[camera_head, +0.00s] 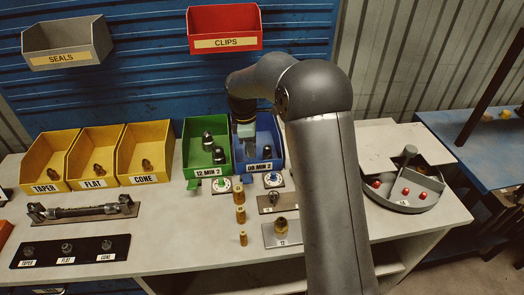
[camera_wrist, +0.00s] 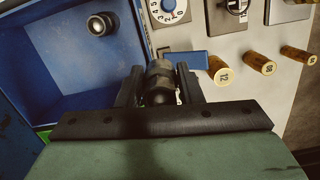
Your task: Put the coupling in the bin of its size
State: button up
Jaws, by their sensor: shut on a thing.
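My gripper (camera_wrist: 158,88) is shut on a dark metal coupling (camera_wrist: 158,72), seen in the wrist view. In the head view my gripper (camera_head: 246,147) is over the blue bin (camera_head: 277,150), labelled 08 MIN 2, near its left side; the held coupling cannot be made out there. The blue bin's interior shows at the left of the wrist view (camera_wrist: 60,85), with one coupling (camera_wrist: 101,26) inside. The green bin (camera_head: 191,150), labelled 12 MIN 2, stands left of it and holds several dark couplings (camera_head: 218,155). I cannot tell whether the held coupling is inside the blue bin's wall.
Yellow bins TAPER (camera_head: 45,160), FLAT (camera_head: 93,157) and CONE (camera_head: 145,153) stand left. Brass pins (camera_head: 240,214), dials (camera_head: 221,186) and a metal plate (camera_head: 282,233) lie in front. A round tray (camera_head: 405,200) with red knobs is right. SEALS (camera_head: 68,42) and CLIPS (camera_head: 224,28) bins hang above.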

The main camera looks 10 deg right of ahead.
jog(key=w+a+r+n+t+b, duration=0.1)
jog(key=w+a+n+b, duration=0.15)
jog(key=n, duration=0.35)
jog(key=w+a+r+n+b, duration=0.1)
jog(key=w+n, duration=0.2)
jog(key=n, duration=0.4)
jog(key=shift+y, duration=0.3)
jog(key=w+d+f+p, duration=0.1)
jog(key=w+d+f, duration=0.1)
jog(key=w, duration=0.1)
jog(key=w+d+f+p, duration=0.2)
jog(key=w+f, duration=0.1)
jog(key=w, duration=0.1)
jog(key=w+d+f+p, duration=0.2)
jog(key=w+f, duration=0.1)
jog(key=shift+w+d+f, duration=0.15)
jog(key=shift+d, duration=0.25)
jog(key=shift+w+d+f, duration=0.2)
jog(key=shift+w+f, duration=0.05)
jog(key=shift+f, duration=0.1)
jog(key=shift+w+f+p, duration=0.15)
jog(key=shift+f+p, duration=0.35)
jog(key=shift+f, duration=1.4)
jog(key=o, duration=1)
jog(key=shift+o, duration=0.2)
